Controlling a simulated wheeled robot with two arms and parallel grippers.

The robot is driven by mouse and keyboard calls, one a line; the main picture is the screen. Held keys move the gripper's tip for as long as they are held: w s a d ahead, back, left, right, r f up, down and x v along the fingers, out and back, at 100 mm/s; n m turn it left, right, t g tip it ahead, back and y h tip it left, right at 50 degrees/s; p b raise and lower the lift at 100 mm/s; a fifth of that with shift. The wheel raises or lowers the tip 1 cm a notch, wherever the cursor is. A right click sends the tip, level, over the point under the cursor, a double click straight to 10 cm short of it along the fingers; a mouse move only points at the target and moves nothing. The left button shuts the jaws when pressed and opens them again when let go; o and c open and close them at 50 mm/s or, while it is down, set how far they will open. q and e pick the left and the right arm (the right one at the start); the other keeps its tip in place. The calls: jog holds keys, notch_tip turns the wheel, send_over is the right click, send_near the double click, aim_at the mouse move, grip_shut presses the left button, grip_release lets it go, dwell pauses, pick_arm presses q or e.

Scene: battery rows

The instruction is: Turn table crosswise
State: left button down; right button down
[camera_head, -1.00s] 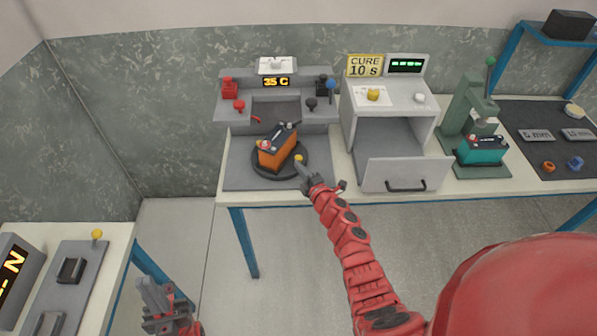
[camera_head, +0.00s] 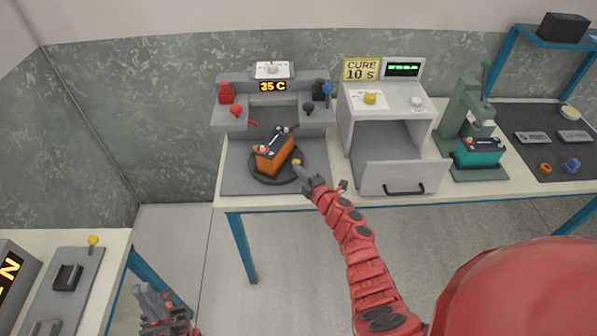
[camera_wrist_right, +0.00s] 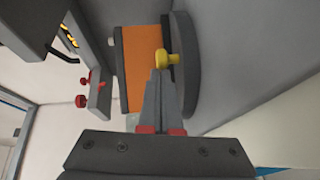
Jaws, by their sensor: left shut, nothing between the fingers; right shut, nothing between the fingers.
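The round dark turntable (camera_head: 268,179) sits on a grey plate at the left of the bench, with an orange battery (camera_head: 270,160) standing on it at a slant. A yellow knob (camera_head: 297,162) is at the turntable's right edge. In the right wrist view the knob (camera_wrist_right: 168,58) is at my fingertips, beside the battery's orange side (camera_wrist_right: 142,60) and the disc's rim (camera_wrist_right: 185,85). My right gripper (camera_head: 306,174) is shut and empty, its tips at or touching the knob. My left gripper (camera_head: 150,293) is shut and empty, low at the left, away from the bench.
Behind the turntable is a grey station (camera_head: 272,120) with red and black clamps and a 35 C display. To the right are a curing box (camera_head: 388,105) with its drawer open and a green press (camera_head: 468,110) holding a teal battery. A side table (camera_head: 108,250) is at lower left.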

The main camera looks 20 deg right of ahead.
jog(key=shift+w+d+f, duration=0.1)
jog(key=shift+w+d+f+n+y+b, duration=0.1)
jog(key=shift+d+n+y+b, duration=0.2)
jog(key=shift+y+b, duration=0.1)
jog(key=shift+w+d+n+g+y+b, duration=0.5)
jog(key=shift+n+y+b, duration=0.2)
jog(key=shift+y+b, duration=0.35)
jog(key=shift+d+f, duration=0.1)
jog(key=shift+d, duration=0.05)
jog(key=shift+w+d+b, duration=0.75)
jog(key=shift+w+b, duration=0.1)
jog(key=shift+b, duration=0.8)
jog(key=shift+r, duration=0.2)
